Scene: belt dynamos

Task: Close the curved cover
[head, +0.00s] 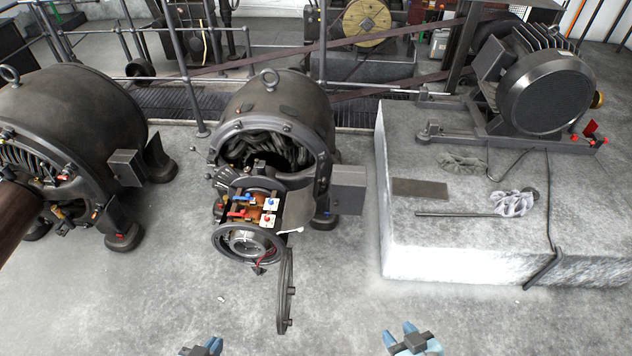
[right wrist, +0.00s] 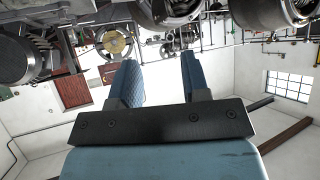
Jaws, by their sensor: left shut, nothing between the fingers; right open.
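The middle dynamo (head: 275,110) is a dark rounded machine with its front end open, showing coils, red and blue terminals and a round shaft end. A thin dark curved piece (head: 285,295), which looks like the curved cover, stands swung out at its lower front right, seen nearly edge-on. My left gripper (head: 206,346) is at the bottom edge, shut and empty, below and left of the cover. My right gripper (head: 408,334) is open and empty, right of the cover and apart from it. Its blue fingers show spread in the right wrist view (right wrist: 158,82).
A second dynamo (head: 70,120) stands at the left. A concrete block (head: 460,240) at the right bears a motor (head: 545,90), a rod and a crumpled rag (head: 512,203). Railings and a belt run behind. The floor in front is mostly clear.

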